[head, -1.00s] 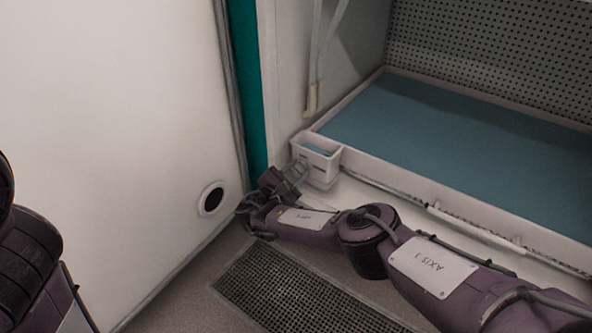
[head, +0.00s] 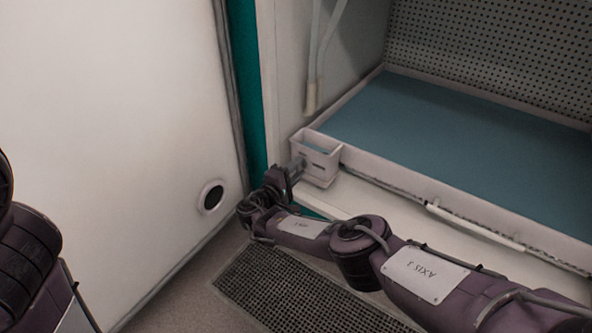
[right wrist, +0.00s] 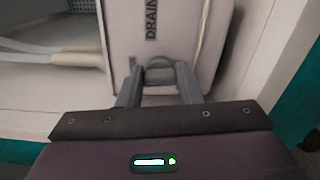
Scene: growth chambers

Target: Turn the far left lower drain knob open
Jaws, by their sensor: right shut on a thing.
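A white drain box (head: 317,172) hangs at the near left corner of a blue-bottomed tray (head: 440,140). In the right wrist view its face carries a DRAIN label (right wrist: 151,20), with a small grey drain knob (right wrist: 160,74) below it. My right gripper (head: 298,164) reaches the front of the box in the head view. In the right wrist view my right gripper (right wrist: 159,76) has one grey finger on each side of the knob and is shut on it. The knob is hidden behind the fingers in the head view. My left gripper is out of view.
A white wall panel with a round dark port (head: 212,197) stands at the left. A floor grate (head: 285,290) lies below my right arm. Pale hoses (head: 312,90) hang above the box. A white handle (head: 475,228) runs along the tray's front.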

